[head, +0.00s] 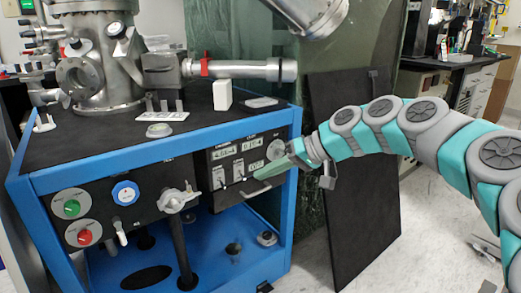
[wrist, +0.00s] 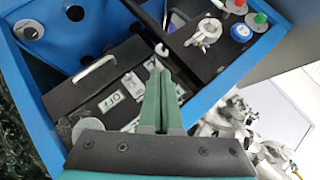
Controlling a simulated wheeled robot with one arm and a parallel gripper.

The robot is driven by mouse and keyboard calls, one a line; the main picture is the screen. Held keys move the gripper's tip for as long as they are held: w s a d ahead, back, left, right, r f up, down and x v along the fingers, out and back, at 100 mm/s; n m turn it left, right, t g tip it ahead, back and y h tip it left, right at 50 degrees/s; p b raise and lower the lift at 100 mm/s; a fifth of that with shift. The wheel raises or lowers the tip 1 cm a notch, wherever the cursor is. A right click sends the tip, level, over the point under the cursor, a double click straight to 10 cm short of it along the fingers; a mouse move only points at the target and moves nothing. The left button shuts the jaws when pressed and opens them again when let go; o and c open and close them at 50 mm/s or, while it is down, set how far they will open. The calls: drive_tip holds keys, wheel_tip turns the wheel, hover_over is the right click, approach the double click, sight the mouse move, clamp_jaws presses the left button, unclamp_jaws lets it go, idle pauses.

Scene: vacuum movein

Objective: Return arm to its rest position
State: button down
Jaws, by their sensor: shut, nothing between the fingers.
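My gripper (head: 276,168) is at the end of my teal and grey arm, which reaches in from the right in the head view. Its green fingers are shut with nothing between them. In the wrist view my gripper (wrist: 162,72) shows its fingers together in front of the black control panel (wrist: 85,85). In the head view the fingertips appear close to the panel (head: 240,150) on the front of the blue-framed cart; I cannot tell whether they touch it. An OFF label (wrist: 110,102) shows beside the fingers in the wrist view.
The blue cart frame (head: 110,165) carries a metal vacuum chamber (head: 95,65) and a white block (head: 222,95). Green (head: 72,208) and red (head: 84,237) buttons are on its front left. A dark board (head: 345,180) leans behind my arm. Floor at the lower right is mostly open.

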drive_tip(key=s+a+f+n+g+h+p, duration=0.1)
drive_tip(key=s+h+p, duration=0.1)
drive_tip(key=s, duration=0.7)
drive_tip(key=s+a+f+g+h+p, duration=0.1)
drive_tip(key=s+h, duration=0.2)
drive_tip(key=s, duration=0.5)
drive_tip(key=s+d+f+m+g+h+p, duration=0.1)
drive_tip(key=s+d+f, duration=0.3)
drive_tip(key=s, duration=0.5)
drive_tip(key=s+d+f+m+g+h+p, duration=0.2)
drive_tip(key=s+d+f+m+h, duration=0.1)
drive_tip(key=s+d, duration=0.5)
drive_tip(key=shift+s+d+f+h+p, duration=0.3)
drive_tip(key=shift+s+d+f+h, duration=0.1)
drive_tip(key=shift+s+f+h, duration=0.6)
drive_tip(key=shift+s+r, duration=0.1)
